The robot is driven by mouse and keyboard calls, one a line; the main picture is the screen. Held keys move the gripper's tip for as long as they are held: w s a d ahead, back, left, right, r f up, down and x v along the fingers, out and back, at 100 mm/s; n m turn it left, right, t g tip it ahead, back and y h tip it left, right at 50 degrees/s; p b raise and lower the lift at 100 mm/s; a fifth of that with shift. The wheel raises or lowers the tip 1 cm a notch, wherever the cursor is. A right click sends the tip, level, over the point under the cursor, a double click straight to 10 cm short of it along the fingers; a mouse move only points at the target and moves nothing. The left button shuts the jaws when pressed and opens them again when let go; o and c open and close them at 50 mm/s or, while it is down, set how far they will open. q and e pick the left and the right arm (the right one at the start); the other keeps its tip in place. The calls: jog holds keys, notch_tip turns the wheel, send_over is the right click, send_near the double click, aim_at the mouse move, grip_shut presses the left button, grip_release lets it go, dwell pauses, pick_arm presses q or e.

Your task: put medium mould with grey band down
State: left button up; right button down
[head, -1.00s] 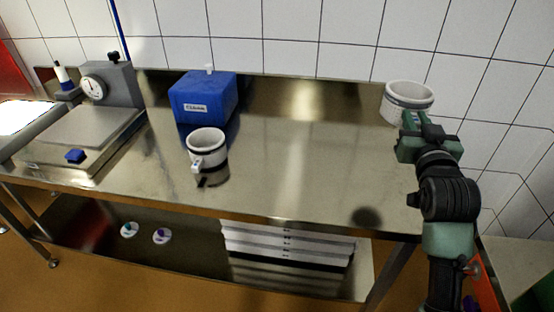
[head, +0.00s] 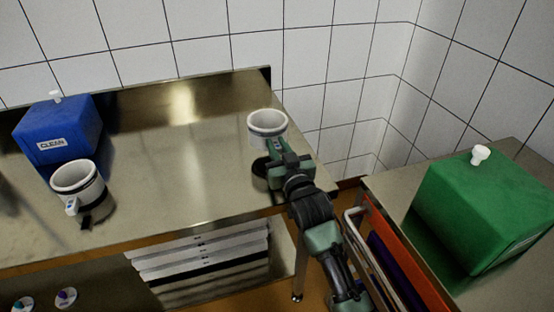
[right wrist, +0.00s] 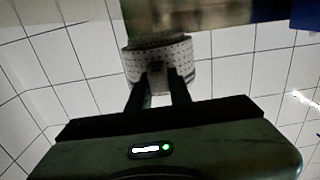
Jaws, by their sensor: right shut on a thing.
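The medium mould with grey band (head: 267,130) is a white, round, open-topped cup, upright over the right end of the steel table (head: 190,150). My right gripper (head: 276,158) is shut on its near side. A dark shadow lies on the table just below and left of the gripper, so the mould appears held a little above the top; the exact gap is hard to tell. In the right wrist view the dotted, perforated wall of the mould (right wrist: 140,65) sits between the two fingers (right wrist: 163,88). My left gripper is not in view.
Another white mould with a black band and a tag (head: 75,178) stands at the left, by a blue box marked CLEAN (head: 60,135). The table between is clear. A green box (head: 480,210) stands on a separate surface at the right. White trays (head: 200,255) sit below.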

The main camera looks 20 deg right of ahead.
jog(key=shift+f, duration=2.2)
jog(key=c, duration=1.3)
grip_release()
jog(key=shift+f, duration=0.15)
jog(key=s, duration=1.2)
jog(key=shift+d+b, duration=0.25)
jog(key=shift+b, duration=0.15)
